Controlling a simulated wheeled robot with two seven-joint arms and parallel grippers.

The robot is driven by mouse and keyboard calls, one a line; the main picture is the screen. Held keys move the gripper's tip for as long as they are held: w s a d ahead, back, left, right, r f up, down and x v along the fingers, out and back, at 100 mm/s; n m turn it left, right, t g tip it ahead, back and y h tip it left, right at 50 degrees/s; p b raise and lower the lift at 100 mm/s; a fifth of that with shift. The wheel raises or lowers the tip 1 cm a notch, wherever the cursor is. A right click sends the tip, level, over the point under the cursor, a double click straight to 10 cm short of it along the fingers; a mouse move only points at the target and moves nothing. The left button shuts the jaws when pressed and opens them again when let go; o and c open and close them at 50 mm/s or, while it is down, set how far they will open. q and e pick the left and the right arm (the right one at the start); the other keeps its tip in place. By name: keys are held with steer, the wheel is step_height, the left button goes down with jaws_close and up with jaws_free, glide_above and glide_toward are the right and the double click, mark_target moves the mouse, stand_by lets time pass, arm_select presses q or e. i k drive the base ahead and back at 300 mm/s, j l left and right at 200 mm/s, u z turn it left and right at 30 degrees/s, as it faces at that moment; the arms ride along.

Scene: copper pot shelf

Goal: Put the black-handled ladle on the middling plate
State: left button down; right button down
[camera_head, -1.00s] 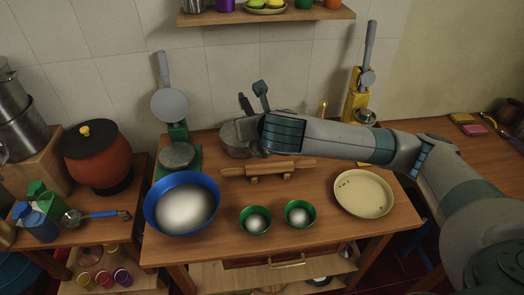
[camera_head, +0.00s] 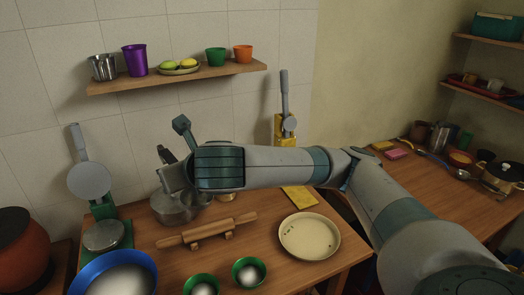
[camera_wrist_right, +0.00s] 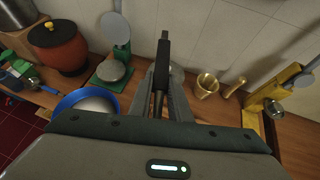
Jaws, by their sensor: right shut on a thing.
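My right gripper (camera_head: 172,180) is above the metal pot (camera_head: 177,212) at the back of the table. In the right wrist view my right gripper (camera_wrist_right: 164,88) is shut around the black handle (camera_wrist_right: 162,62) of the ladle, which stands roughly upright. The black handle (camera_head: 166,154) also shows in the head view; the ladle's lower end is hidden. A round cream plate (camera_head: 310,238) lies flat and apart from the gripper at the table's right; I cannot tell for certain that it is the middling one. My left gripper is not in view.
A rolling pin (camera_head: 205,231) on its stand and two green bowls (camera_head: 249,272) lie in front of the pot. A blue-rimmed dish (camera_head: 112,278) is at left. A yellow press (camera_head: 284,125) stands behind the plate. A wall shelf (camera_head: 180,77) holds cups.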

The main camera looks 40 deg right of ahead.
mark_target(317, 234)
steer(key=i+z, duration=0.1)
steer(key=z, duration=0.25)
steer(key=i+l+z, duration=0.1)
steer(key=z, duration=0.3)
steer(key=i+z, duration=0.1)
steer(key=z, duration=0.25)
